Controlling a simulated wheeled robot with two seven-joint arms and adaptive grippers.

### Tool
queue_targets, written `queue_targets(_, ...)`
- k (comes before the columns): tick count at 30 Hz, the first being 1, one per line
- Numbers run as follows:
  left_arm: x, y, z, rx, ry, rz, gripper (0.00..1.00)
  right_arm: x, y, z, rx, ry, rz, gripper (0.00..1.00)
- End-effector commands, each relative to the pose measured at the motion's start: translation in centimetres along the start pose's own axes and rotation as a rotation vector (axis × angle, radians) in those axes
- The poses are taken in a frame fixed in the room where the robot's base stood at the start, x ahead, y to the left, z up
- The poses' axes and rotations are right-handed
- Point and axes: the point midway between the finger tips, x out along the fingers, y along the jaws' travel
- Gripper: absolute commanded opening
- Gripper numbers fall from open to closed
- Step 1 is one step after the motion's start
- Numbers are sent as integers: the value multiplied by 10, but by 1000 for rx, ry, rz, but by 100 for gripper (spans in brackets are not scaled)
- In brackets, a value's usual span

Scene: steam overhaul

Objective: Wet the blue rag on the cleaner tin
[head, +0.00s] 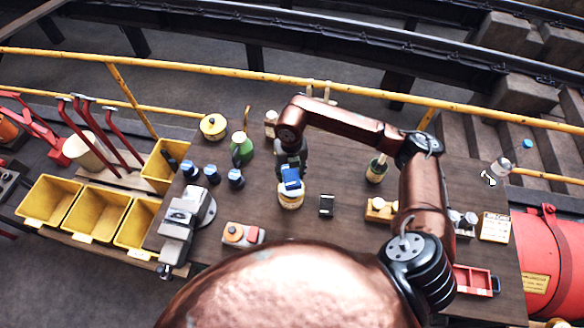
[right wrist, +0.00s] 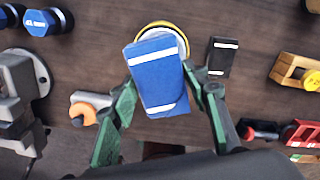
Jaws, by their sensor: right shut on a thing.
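The blue rag (head: 291,180) is a blue block with white bands, held in my right gripper (head: 290,170). In the right wrist view the rag (right wrist: 158,72) sits between the two green fingers of the gripper (right wrist: 158,80), which is shut on it. The cleaner tin (head: 290,202) is a round, pale tin with a yellowish band, standing on the table directly below the rag. In the right wrist view the rag covers most of the tin (right wrist: 178,32); only its rim shows. I cannot tell whether rag and tin touch. My left gripper is not in view.
A small black box (head: 326,205) stands just right of the tin. An orange-topped item (head: 243,234) and a grey vise (head: 182,228) are to the left. Blue-capped pieces (head: 212,173) and a green bottle (head: 242,148) stand behind left. Another bottle (head: 376,169) stands right.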

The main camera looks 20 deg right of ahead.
Motion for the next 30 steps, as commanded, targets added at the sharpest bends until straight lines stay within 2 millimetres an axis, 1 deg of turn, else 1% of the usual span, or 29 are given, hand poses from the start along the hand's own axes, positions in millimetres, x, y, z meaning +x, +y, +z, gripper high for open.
queue_targets(1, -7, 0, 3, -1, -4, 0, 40, -4, 0, 1, 93, 2, -1, 23)
queue_targets(3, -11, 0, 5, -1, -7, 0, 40, -4, -1, 3, 209, 2, -2, 23)
queue_targets(6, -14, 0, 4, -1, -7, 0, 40, -4, -2, 4, 329, 3, -3, 23)
queue_targets(9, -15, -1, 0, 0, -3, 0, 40, -4, -3, 4, 396, 4, -4, 23)
queue_targets(17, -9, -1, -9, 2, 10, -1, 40, 7, -3, 5, 421, 4, -5, 23)
queue_targets(30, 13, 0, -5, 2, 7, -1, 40, 50, -3, 4, 417, 4, -5, 23)
